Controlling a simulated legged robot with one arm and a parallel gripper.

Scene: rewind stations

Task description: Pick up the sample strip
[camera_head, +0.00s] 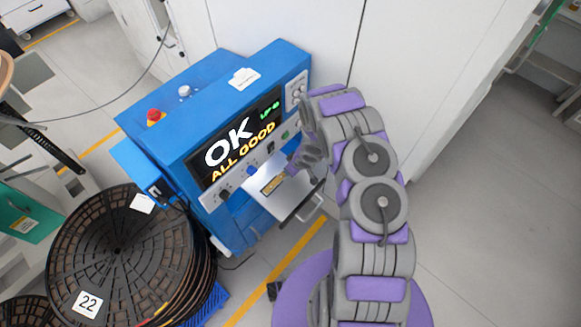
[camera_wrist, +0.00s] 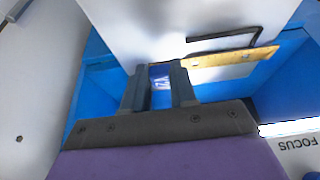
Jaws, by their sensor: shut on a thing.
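In the head view my gripper (camera_head: 293,167) is in front of the blue machine's panel, above the pale tray (camera_head: 292,198).
The blue machine (camera_head: 208,125) has a screen (camera_head: 240,140) reading "OK ALL GOOD". Stacked black reels (camera_head: 118,245) stand at the left. Floor at the right is clear.

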